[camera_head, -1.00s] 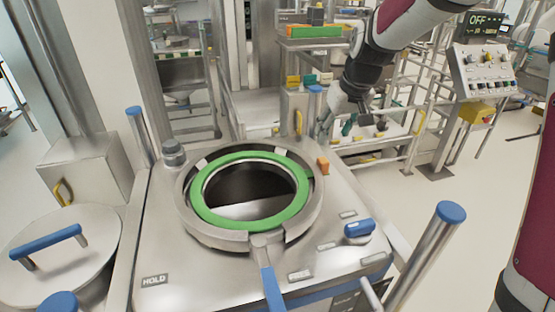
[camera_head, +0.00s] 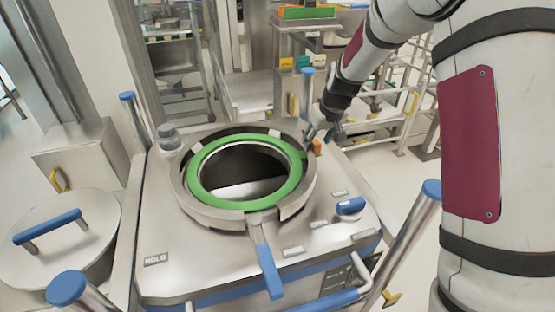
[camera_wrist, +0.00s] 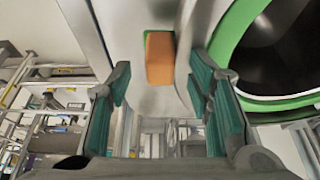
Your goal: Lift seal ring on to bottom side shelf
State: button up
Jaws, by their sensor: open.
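The green seal ring (camera_head: 199,183) lies flat in the round metal collar on top of the steel machine, around a dark opening. It also shows at the upper right of the wrist view (camera_wrist: 232,30). My gripper (camera_head: 318,132) is beside the collar's right rim in the head view. In the wrist view, its teal-padded fingers (camera_wrist: 165,100) are apart with nothing between the pads; the ring is to their right. A steel rack with shelves (camera_head: 305,28) stands behind the machine; I cannot tell which surface is the bottom side shelf.
A blue-handled lever (camera_head: 268,270) sticks out at the collar's front. Blue-capped posts (camera_head: 137,120) stand at the machine's corners. A round lid with a blue handle (camera_head: 48,227) is at left.

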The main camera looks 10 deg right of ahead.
jog(key=shift+x, duration=1.15)
grip_shut()
jog(key=shift+r, duration=0.1)
jog(key=shift+w+r, duration=0.1)
jog(key=shift+r, duration=0.5)
notch_tip(320, 180, up, 2)
jog(key=shift+r+b, duration=0.15)
jog(key=shift+b, duration=0.4)
jog(key=s+a+r, duration=0.1)
jog(key=s+a, duration=1)
jog(key=shift+s+a+r+b, duration=0.15)
jog(key=shift+s+a+b, duration=0.1)
jog(key=shift+b, duration=0.1)
jog(key=shift+r, duration=0.15)
